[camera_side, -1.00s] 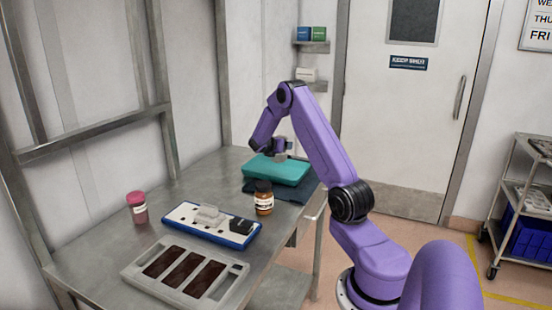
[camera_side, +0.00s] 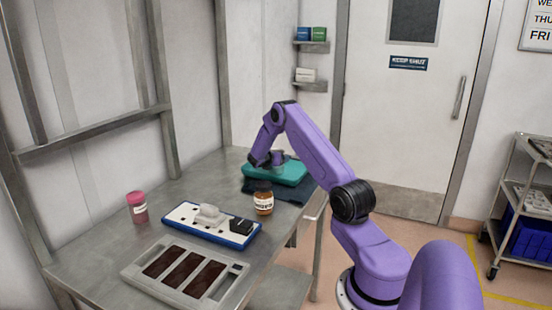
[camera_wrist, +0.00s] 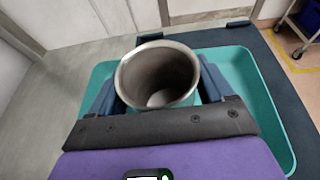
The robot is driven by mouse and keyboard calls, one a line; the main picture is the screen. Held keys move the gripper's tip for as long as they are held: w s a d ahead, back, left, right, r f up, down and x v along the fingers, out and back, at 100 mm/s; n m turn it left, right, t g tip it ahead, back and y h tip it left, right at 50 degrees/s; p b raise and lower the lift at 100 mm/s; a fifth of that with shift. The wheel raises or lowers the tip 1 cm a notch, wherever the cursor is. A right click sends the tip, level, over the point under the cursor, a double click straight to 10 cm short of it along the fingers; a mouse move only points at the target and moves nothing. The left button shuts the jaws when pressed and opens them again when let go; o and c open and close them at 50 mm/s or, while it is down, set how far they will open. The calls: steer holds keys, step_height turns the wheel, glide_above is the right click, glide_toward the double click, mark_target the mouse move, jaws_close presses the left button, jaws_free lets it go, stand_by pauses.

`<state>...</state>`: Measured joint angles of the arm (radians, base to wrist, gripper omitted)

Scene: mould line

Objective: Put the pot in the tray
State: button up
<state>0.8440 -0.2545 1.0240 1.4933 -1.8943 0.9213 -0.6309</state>
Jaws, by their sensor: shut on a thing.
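The pot (camera_wrist: 158,78) is a grey metal cup with an open round mouth. In the wrist view it stands between the two dark fingers of my gripper (camera_wrist: 158,90), which is shut on it. The teal tray (camera_wrist: 252,105) lies below and around the pot in that view. In the side view the tray (camera_side: 296,177) is at the far end of the table, with my gripper (camera_side: 273,165) low over it. The pot is mostly hidden there. I cannot tell whether its base touches the tray floor.
A brown jar (camera_side: 264,203) stands just in front.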

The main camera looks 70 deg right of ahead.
steer(key=o, duration=1)
steer(key=shift+f, duration=0.15)
steer(key=shift+o, duration=0.2)
steer(key=shift+a+r, duration=0.25)
steer(key=shift+r, duration=0.05)
steer(key=v, duration=1.1)
steer(key=shift+a, duration=0.25)
steer(key=shift+r, duration=0.1)
